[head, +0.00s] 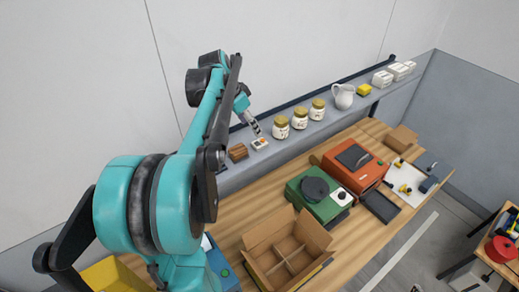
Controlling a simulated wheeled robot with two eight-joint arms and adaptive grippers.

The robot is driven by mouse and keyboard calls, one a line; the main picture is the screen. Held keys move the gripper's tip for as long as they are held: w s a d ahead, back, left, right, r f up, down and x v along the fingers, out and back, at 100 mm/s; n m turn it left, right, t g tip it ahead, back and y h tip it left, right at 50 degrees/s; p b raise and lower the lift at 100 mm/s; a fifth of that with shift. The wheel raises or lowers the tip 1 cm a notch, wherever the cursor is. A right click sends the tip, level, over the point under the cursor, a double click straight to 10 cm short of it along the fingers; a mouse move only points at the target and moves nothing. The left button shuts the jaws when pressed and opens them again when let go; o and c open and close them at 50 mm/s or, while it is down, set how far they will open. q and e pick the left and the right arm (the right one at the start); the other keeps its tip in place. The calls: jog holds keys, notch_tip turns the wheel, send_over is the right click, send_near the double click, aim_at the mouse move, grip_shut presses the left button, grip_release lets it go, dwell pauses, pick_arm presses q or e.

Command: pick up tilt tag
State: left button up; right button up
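A small white tag with orange and dark marks (260,144), which looks like the tilt tag, lies on the grey wall shelf (287,149). My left gripper (257,131) reaches over the shelf with its fingertips just above and behind the tag. It is too small here to tell whether the fingers are open, or whether they touch the tag. My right gripper is out of view.
A brown block (238,152) stands left of the tag and a gold-lidded jar (280,127) stands close on its right. More jars and a white pitcher (343,96) follow along the shelf. Below, the wooden bench holds an open divided carton (270,234) and a green machine (318,194).

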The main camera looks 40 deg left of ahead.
aim_at(259, 143)
pick_arm(q)
jog(key=x, duration=0.1)
jog(key=b+x, duration=0.1)
jog(key=x, duration=0.1)
jog(key=shift+s+f, duration=0.25)
jog(key=shift+f, duration=0.2)
jog(key=x, duration=0.6)
jog(key=shift+w+a+f+p, duration=0.1)
jog(key=shift+w+a+p, duration=0.05)
jog(key=shift+w+p, duration=0.15)
jog(key=shift+s, duration=0.1)
jog(key=c, duration=1.1)
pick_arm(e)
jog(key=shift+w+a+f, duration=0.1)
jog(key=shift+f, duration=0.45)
